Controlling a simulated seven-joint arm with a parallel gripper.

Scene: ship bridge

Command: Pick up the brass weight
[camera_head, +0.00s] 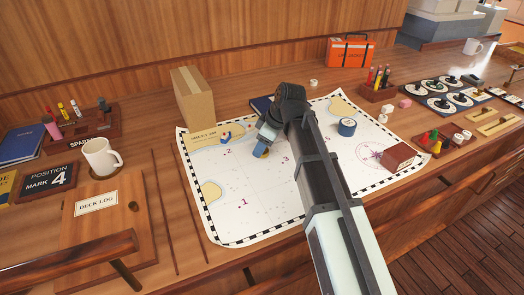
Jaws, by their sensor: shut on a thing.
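My gripper (262,145) is over the upper middle of the chart, at the end of my arm. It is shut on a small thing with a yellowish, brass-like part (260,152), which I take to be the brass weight. Most of it is hidden by the fingers and it is small in this view. I cannot tell whether it touches the chart.
The chart (240,215) lies flat on the wooden desk. A small blue and red object (224,138) is just left of my gripper. A blue round object (347,127) and a dark red box (398,157) lie on the right. A cardboard box (193,95) stands behind.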

